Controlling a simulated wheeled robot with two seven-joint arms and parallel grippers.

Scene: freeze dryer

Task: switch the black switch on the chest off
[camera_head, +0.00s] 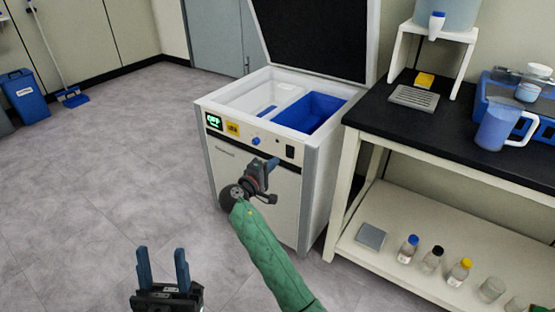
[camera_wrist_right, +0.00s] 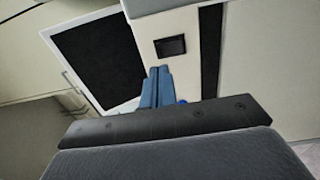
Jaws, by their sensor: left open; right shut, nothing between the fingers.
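The white chest (camera_head: 304,206) stands with its lid raised. The black switch (camera_head: 290,152) is on its front panel, near the right corner, and shows as a dark rectangle in the right wrist view (camera_wrist_right: 171,46). Which way it is set is too small to tell. My right gripper (camera_head: 272,163) is shut and empty in front of the panel, a little left of and below the switch. Its closed blue fingers (camera_wrist_right: 157,80) point toward the panel, just below the switch in the right wrist view. My left gripper (camera_head: 163,265) is open and empty, low in the head view, away from the chest.
The panel also has a green-lit display (camera_head: 214,121), a yellow label (camera_head: 232,129) and a blue knob (camera_head: 256,141). A black-topped bench (camera_head: 420,132) with lab ware stands close on the right. Open floor (camera_head: 90,175) lies to the left.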

